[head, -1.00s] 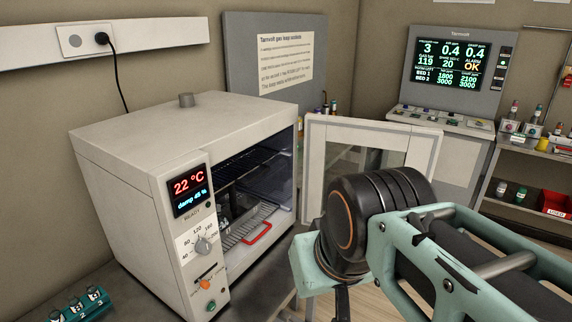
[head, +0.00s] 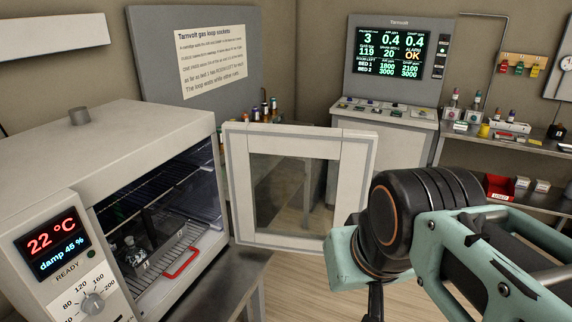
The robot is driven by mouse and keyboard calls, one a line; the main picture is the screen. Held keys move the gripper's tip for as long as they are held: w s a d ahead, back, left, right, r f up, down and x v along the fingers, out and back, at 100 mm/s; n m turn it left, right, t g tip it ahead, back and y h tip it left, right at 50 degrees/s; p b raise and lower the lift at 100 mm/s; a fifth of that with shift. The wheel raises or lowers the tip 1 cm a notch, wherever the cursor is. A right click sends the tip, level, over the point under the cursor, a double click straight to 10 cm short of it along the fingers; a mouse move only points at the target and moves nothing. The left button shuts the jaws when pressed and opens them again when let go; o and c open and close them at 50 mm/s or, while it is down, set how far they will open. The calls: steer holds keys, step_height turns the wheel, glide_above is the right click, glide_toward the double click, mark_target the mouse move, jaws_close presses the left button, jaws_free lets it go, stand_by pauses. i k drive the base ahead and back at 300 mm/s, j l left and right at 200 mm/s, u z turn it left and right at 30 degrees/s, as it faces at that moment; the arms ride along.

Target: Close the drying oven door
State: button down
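The drying oven (head: 120,145) stands at the left in the head view, with a red "22 °C" display on its front. Its door (head: 358,185), a pale frame around a glass pane, stands wide open, swung out to the right of the oven's opening. Inside the oven are wire racks and a red handle-like loop (head: 182,262). My arm comes in from the lower right, in front of the door's lower right corner from this view. My gripper is mostly hidden behind my own arm; only a dark part shows below the wrist, so its fingers cannot be made out.
A dark bench (head: 235,285) carries the oven. A grey sign board (head: 193,55) and small bottles stand behind it. A control console (head: 395,75) stands at the back, with a shelf (head: 535,140) of small items at the right. Wooden floor shows below the door.

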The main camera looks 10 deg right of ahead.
mark_target(355, 149)
steer(key=i+l+z, duration=0.25)
steer(key=z, duration=0.15)
steer(key=i+l+z, duration=0.6)
steer(key=i, duration=0.75)
steer(key=i+u, duration=0.2)
steer(key=u, duration=0.15)
steer(key=i+l+u, duration=0.1)
steer(key=u, duration=0.25)
steer(key=i+l+u, duration=0.15)
steer(key=i+u, duration=0.3)
steer(key=u, duration=0.3)
steer(key=l+u, duration=0.1)
steer(key=u, duration=0.3)
steer(key=i+l+u, duration=0.1)
steer(key=u, duration=0.3)
steer(key=l+u, duration=0.1)
steer(key=u, duration=0.3)
steer(key=i+l+u, duration=0.1)
steer(key=u, duration=0.3)
steer(key=l+u, duration=0.1)
steer(key=u, duration=0.3)
steer(key=i+l+u, duration=0.15)
steer(key=u, duration=0.3)
steer(key=i+l+u, duration=0.1)
steer(key=l+u, duration=0.35)
steer(key=j, duration=0.1)
